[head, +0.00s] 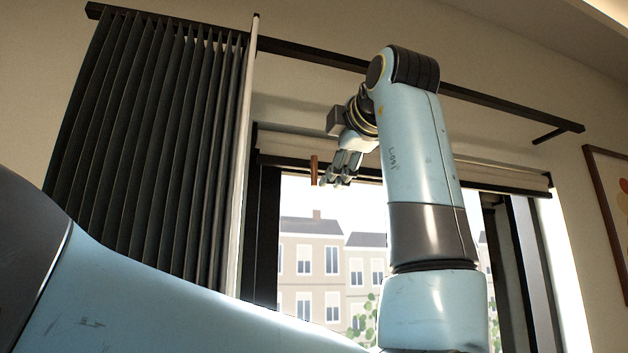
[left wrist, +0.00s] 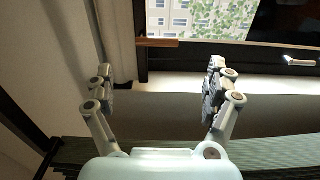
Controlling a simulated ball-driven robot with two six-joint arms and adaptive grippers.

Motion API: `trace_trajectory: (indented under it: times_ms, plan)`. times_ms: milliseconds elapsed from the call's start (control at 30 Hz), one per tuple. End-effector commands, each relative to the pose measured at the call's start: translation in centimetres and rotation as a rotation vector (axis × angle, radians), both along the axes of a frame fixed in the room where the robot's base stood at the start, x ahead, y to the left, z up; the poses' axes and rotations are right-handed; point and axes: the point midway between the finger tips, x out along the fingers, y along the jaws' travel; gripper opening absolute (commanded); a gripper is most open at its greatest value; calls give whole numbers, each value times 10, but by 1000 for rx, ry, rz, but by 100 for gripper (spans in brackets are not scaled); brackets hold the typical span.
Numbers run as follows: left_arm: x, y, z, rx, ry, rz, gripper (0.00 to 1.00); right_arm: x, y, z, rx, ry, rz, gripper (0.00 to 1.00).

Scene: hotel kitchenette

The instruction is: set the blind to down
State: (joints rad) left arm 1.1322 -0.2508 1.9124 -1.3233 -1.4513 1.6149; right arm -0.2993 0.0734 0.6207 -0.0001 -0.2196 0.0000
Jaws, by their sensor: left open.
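The blind (head: 500,177) is a pale rolled or gathered band across the top of the window, with a dark bar along its lower edge. The glass below it is uncovered. A small brown wooden pull (head: 314,170) hangs at the blind's left part; it also shows in the left wrist view (left wrist: 157,42), lying across the window frame. My left gripper (head: 338,181) is raised at the blind's height, just right of the pull in the head view. In the left wrist view its fingers (left wrist: 160,78) are spread with nothing between them, and the pull is beyond the fingertips. My right gripper is out of view.
A dark pleated curtain (head: 150,140) hangs at the left of the window from a black rail (head: 480,96) above. A framed picture (head: 610,200) is on the right wall. A metal window handle (left wrist: 298,61) shows in the left wrist view. My arm hides part of the window.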

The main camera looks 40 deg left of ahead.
Motion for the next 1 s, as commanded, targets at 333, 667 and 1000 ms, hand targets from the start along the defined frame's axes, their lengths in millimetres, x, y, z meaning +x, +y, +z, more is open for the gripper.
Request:
trace_trajectory:
  times_ms: [333,667,1000]
  plan:
    - [22,51,9,0,-11,12,88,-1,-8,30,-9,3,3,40]
    - [45,91,6,-1,-12,8,88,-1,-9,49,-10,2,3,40]
    - [47,95,4,-2,-13,5,88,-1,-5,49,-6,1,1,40]
